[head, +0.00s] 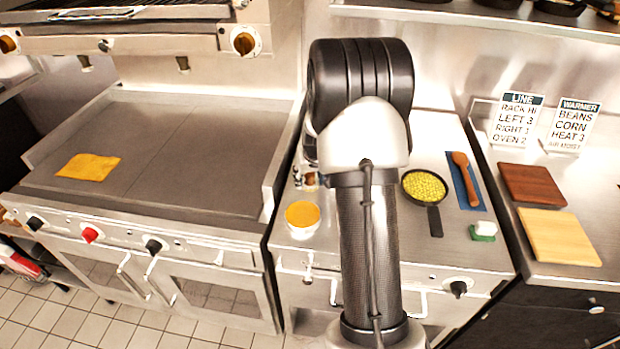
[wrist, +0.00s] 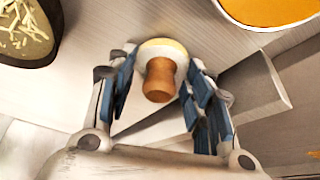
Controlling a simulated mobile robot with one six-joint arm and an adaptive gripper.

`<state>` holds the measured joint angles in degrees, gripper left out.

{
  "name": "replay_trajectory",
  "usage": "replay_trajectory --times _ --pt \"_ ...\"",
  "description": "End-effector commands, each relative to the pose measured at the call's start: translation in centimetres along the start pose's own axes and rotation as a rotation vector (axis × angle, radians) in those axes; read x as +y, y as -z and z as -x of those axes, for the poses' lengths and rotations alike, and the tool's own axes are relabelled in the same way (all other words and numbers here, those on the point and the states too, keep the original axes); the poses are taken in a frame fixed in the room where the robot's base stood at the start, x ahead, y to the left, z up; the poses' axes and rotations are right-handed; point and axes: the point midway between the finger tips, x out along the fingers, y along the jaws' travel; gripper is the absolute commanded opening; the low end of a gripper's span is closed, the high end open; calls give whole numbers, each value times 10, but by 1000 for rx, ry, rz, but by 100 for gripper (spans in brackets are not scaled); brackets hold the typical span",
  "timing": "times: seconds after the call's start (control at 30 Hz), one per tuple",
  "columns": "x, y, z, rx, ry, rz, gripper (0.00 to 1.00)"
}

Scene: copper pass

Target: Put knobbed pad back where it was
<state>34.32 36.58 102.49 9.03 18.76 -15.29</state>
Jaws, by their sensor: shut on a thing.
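The knobbed pad (wrist: 160,77) shows in the wrist view as a round cream pad with a brown wooden knob. My gripper (wrist: 160,85) has its blue-lined fingers on either side of it and is shut on it. The knob points toward the wrist camera. Whether the pad touches the surface beneath it is unclear. In the head view my arm hides most of the gripper and the pad.
A bowl of orange food (head: 302,215) is close to the gripper, also in the wrist view (wrist: 270,8). A dark bowl of pale shreds (wrist: 25,35) sits opposite. A black pan (head: 425,186), a wooden spoon (head: 465,178) and a green-white block (head: 483,231) stand right. A yellow cloth (head: 88,167) lies on the griddle.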

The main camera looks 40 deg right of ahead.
Motion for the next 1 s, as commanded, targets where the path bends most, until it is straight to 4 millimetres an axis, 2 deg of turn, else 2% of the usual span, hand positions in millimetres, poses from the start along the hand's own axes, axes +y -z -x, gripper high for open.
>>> replay_trajectory --times 0.17,0.2,0.5,0.87,1.0 --pt "0 -2 -4 0 0 0 28" --pt "0 -2 -4 -1 0 0 48" --pt "0 -1 -3 -1 0 0 67" --pt "0 0 0 0 0 0 67" --pt "0 2 17 2 0 0 67"
